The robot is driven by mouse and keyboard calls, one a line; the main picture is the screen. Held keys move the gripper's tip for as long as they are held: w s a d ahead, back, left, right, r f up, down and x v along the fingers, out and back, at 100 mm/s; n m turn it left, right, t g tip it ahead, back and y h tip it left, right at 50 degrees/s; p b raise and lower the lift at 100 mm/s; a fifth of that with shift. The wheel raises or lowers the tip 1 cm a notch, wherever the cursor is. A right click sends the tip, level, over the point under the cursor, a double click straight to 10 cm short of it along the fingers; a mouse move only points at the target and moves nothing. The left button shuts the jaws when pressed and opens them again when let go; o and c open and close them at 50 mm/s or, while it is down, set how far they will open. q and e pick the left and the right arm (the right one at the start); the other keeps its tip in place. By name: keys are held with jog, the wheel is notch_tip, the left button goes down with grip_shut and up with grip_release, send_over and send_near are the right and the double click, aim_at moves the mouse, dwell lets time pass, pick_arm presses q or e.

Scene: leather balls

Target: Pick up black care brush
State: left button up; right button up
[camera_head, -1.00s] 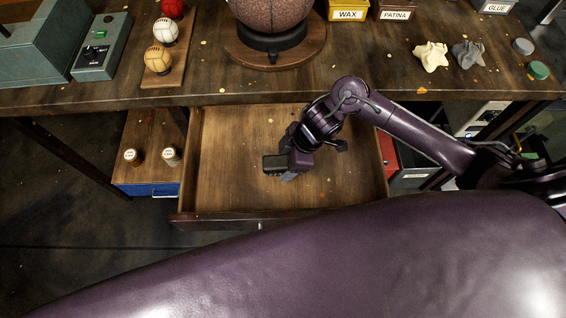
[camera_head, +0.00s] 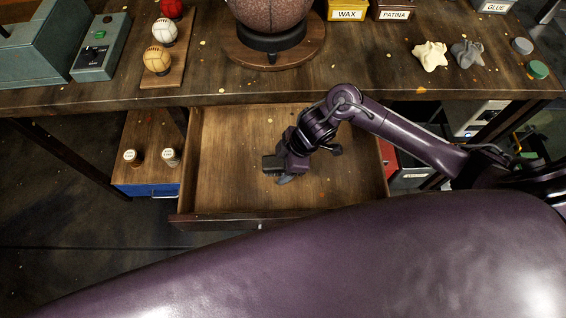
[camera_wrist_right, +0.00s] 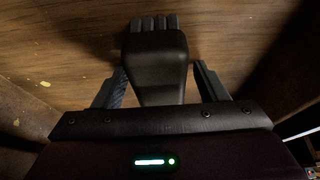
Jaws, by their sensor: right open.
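The black care brush (camera_wrist_right: 156,65) lies on the wooden bottom of the open drawer (camera_head: 215,170), with its bristle end pointing away from the wrist camera. It also shows in the head view as a small dark block (camera_head: 271,163), partly covered by my right gripper. My right gripper (camera_head: 284,172) is down inside the drawer. In the right wrist view its two fingers (camera_wrist_right: 160,75) are open, one on each side of the brush's handle, with a visible gap on the right. Whether the left finger touches the handle I cannot tell. My left gripper is not in view.
The drawer's walls surround the right gripper, and its front edge (camera_head: 220,216) is nearest. The workbench (camera_head: 350,75) overhangs the back. A ball on a round stand (camera_head: 275,50) is on the bench. Two small bottles (camera_head: 171,157) stand on a shelf to the left. The rest of the drawer is clear.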

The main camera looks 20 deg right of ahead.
jog(key=c, duration=1.1)
jog(key=shift+r, duration=0.2)
notch_tip(320, 180, up, 20)
jog(key=p, duration=0.5)
